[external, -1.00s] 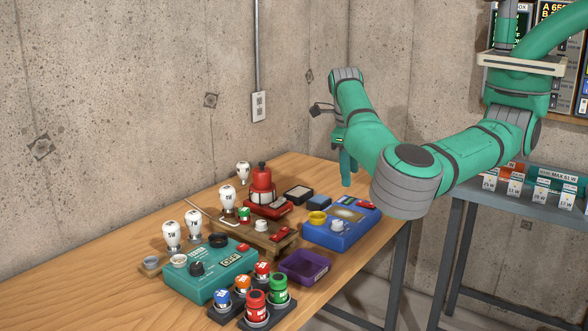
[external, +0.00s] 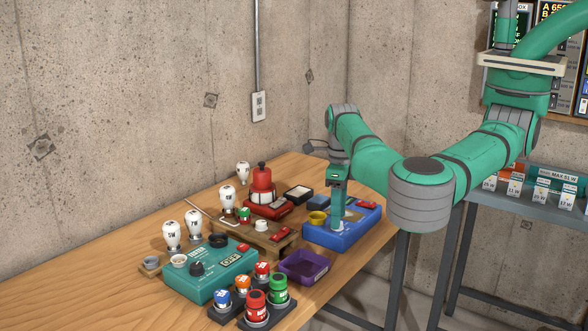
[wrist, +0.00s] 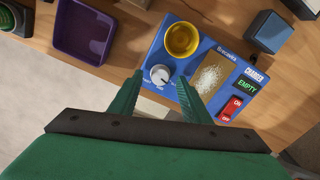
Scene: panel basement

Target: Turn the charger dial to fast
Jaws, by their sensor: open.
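The blue charger (external: 320,233) sits near the right end of the wooden bench, and also shows in the wrist view (wrist: 208,40). Its white dial (wrist: 160,75) is at the charger's left side in the wrist view, below a yellow round cup (wrist: 182,39). The charger's display reads EMPTY (wrist: 246,85), with a red ON switch (wrist: 231,109) below it. My gripper (wrist: 157,84) is open above the charger, its two green fingers on either side of the dial in the picture. I cannot tell whether they touch it. In the external view my gripper (external: 338,222) covers part of the charger.
A purple tray (external: 286,277) stands left of the charger, with several coloured jars (external: 256,305) farther left. A teal box (external: 225,290) with an OFF display, a wooden stand (external: 226,231) and a red lantern (external: 263,186) also crowd the bench. The bench's left end is clear.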

